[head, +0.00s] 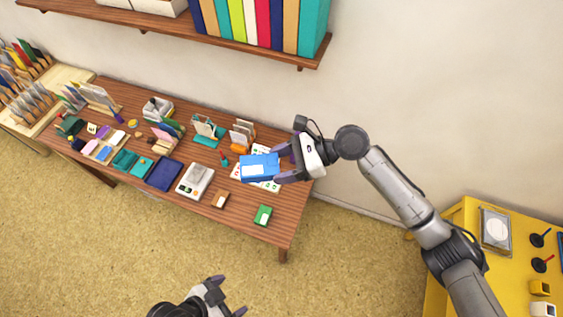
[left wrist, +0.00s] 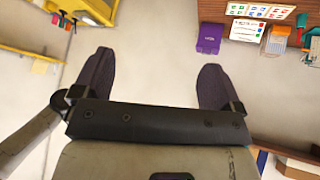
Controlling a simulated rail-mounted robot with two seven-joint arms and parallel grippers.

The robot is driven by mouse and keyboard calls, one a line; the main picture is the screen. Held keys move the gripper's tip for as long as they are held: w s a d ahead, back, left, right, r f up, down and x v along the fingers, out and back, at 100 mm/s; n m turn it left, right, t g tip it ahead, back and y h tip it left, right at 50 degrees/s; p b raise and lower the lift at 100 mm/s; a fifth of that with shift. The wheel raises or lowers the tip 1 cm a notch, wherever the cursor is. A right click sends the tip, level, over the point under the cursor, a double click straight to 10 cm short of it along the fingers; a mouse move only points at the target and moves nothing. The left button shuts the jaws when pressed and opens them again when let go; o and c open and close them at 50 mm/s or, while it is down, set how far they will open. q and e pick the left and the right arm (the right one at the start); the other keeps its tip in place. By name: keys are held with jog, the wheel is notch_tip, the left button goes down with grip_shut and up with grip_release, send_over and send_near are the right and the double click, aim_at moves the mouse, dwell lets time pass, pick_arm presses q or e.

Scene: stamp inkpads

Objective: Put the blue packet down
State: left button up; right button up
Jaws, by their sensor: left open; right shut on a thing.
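The blue packet (head: 259,167) is a box with a pale label. In the head view it is over the right part of the brown wooden table (head: 232,217). My right gripper (head: 281,166) is shut on the packet's right end. The packet hides part of a white card with coloured marks behind it, and I cannot tell how far it is above the table top. My left gripper (head: 226,298) is low in the head view, in front of the table and away from the packet. In the left wrist view it is open (left wrist: 152,78) with nothing between its fingers.
A green box (head: 263,215), a small brown box (head: 220,199) and a white scale (head: 195,180) stand near the packet. Inkpads, card holders and stamps crowd the table's left half. The table's front right corner is bare. A yellow table (head: 470,215) stands at right.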

pick_arm(q)
jog(key=a+n+y, duration=0.6)
jog(key=a+n, duration=0.1)
jog(key=a, duration=0.1)
jog(key=shift+s+a+f, duration=0.2)
jog(key=shift+s+a, duration=0.15)
